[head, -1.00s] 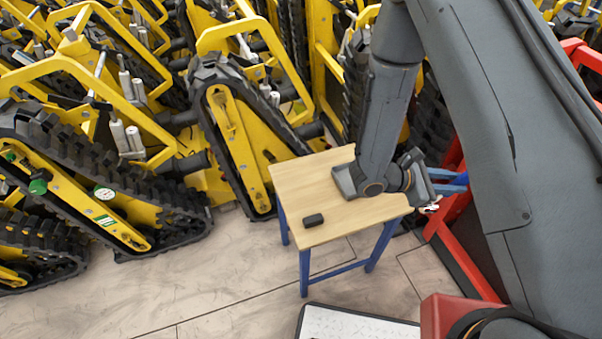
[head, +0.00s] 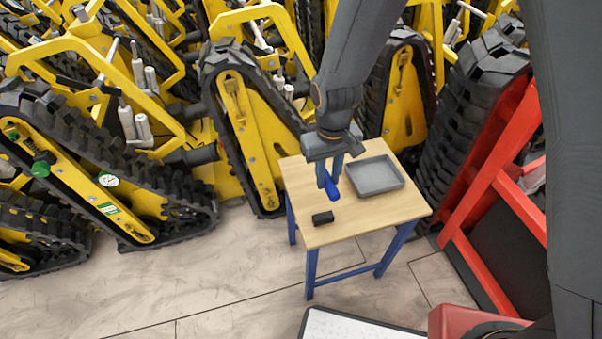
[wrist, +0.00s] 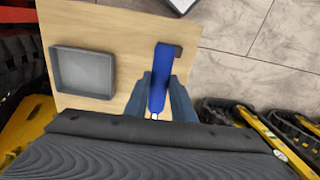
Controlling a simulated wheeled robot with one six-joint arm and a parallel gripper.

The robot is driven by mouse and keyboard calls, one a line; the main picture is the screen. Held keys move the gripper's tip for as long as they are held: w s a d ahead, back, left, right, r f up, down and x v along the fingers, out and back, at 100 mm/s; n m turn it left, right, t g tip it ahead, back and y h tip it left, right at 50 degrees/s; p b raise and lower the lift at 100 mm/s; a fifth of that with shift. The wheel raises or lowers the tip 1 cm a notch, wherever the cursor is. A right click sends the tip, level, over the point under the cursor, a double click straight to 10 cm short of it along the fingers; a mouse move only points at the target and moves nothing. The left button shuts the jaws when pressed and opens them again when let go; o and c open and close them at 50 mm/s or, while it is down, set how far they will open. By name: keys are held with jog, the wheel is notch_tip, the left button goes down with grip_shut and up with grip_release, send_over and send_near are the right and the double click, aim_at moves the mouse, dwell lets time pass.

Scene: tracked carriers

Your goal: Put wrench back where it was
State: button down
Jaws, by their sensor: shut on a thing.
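The wrench shows as a blue handle (wrist: 159,80) between my gripper's fingers in the wrist view, with a small pale tip at its near end. In the head view the blue wrench (head: 331,191) hangs below my gripper (head: 328,175), which is shut on it. My gripper is over the wooden table (head: 369,219), left of the grey tray (head: 375,188) and behind the black block (head: 322,218). I cannot tell whether the wrench touches the tabletop. The tray looks empty.
Yellow tracked carriers (head: 240,120) stand close behind and left of the table. A red frame (head: 490,160) stands to its right. A white board with a dark edge (head: 350,326) is in front. The table's front right is bare.

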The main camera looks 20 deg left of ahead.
jog(key=shift+w+a, duration=0.25)
jog(key=shift+a, duration=0.55)
jog(key=shift+a+f, duration=0.15)
jog(key=shift+a, duration=0.05)
jog(key=shift+f+p, duration=0.5)
jog(key=shift+f, duration=4.15)
jog(key=c, duration=1.5)
grip_release()
notch_tip(320, 180, up, 12)
jog(key=shift+s+b, duration=0.15)
jog(key=shift+b, duration=0.55)
